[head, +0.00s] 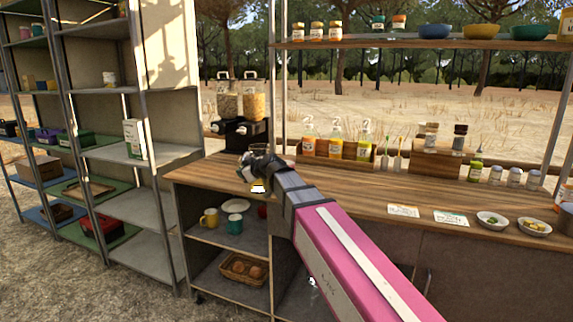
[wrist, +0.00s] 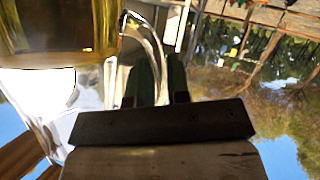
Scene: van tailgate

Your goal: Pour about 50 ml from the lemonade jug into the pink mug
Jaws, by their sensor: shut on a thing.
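My gripper (head: 262,170) is shut on the handle of the lemonade jug, above the left end of the wooden counter. In the wrist view the clear jug (wrist: 60,35) fills the upper left, with yellow liquid in it. Its curved handle (wrist: 150,45) runs to the dark fingers (wrist: 160,85). That view looks upside down, with sky at the bottom. In the head view my gripper hides most of the jug; a small yellow and white patch (head: 258,187) shows below it. I cannot make out the pink mug for sure in either view.
A yellow mug (head: 210,217) and a green mug (head: 235,223) stand on the shelf under the counter. Cereal dispensers (head: 240,105) and a bottle rack (head: 335,148) stand at the back of the counter (head: 370,190). My arm hides part of the counter.

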